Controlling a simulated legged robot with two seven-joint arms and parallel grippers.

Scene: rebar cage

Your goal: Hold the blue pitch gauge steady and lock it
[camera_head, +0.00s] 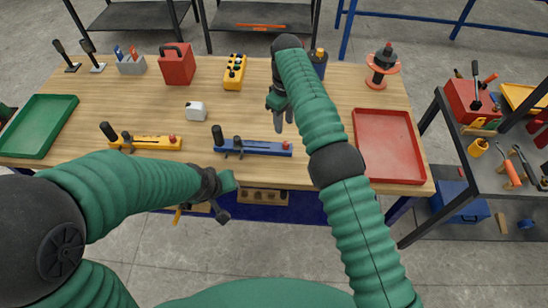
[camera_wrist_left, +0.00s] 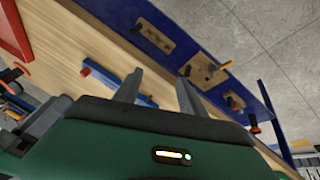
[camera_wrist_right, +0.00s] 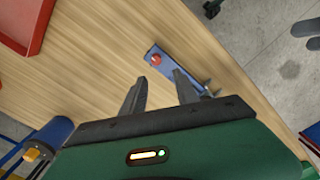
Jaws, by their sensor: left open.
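The blue pitch gauge (camera_head: 262,149) lies flat on the wooden table near its front edge, with a black knob at its left end and a red button at its right. My right gripper (camera_head: 284,122) is open and empty, pointing down above and behind the gauge's right end. In the right wrist view, the gauge (camera_wrist_right: 174,68) shows beyond the open fingers (camera_wrist_right: 160,88), partly hidden by one. My left gripper (camera_head: 222,212) is open at the front edge, apart from the gauge. In the left wrist view, its fingers (camera_wrist_left: 158,82) partly hide the gauge (camera_wrist_left: 106,77).
A green tray (camera_head: 40,126) is at far left, a red tray (camera_head: 388,146) at right. A blue panel (camera_head: 300,208) hangs below the front edge.

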